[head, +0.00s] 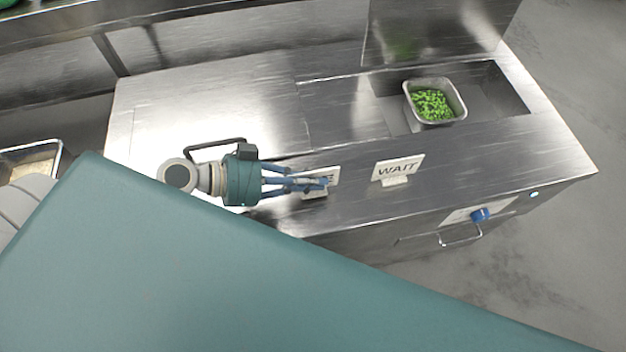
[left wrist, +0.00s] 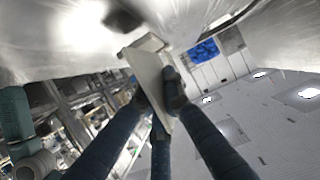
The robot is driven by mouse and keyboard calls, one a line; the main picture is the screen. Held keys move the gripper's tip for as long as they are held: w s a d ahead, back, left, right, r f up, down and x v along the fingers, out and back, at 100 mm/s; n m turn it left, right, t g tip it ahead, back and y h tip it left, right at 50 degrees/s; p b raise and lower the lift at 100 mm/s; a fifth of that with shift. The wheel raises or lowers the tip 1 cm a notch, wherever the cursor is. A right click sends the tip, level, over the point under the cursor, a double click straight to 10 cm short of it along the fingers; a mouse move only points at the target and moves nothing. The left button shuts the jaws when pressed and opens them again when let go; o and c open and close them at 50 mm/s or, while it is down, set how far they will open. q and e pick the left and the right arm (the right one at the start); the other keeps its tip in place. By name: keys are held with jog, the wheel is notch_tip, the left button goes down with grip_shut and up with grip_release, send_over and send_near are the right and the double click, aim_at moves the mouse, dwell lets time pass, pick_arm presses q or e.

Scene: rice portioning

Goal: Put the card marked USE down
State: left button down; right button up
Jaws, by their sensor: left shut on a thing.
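The white card marked USE (head: 334,173) is at the front part of the steel counter, its lettering mostly covered by my left gripper (head: 318,184). The left fingers are shut on the card. In the left wrist view the card (left wrist: 148,77) shows as a pale plate between the left fingers (left wrist: 158,108). In the head view its foot looks at or very close to the counter top; I cannot tell whether it touches. My right gripper is not in view.
A card marked WAIT (head: 398,168) stands upright to the right. A metal pan of green peas (head: 462,108) sits in a recessed well at the back right. The counter (head: 215,105) is bare at the back left. A blue knob (head: 480,215) and handle are on the front.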

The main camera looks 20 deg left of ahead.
pick_arm(q)
jog(key=shift+f, duration=0.6)
jog(key=shift+f, duration=0.1)
jog(key=shift+f, duration=0.15)
jog(key=c, duration=1.9)
grip_release()
jog(key=shift+o, duration=0.2)
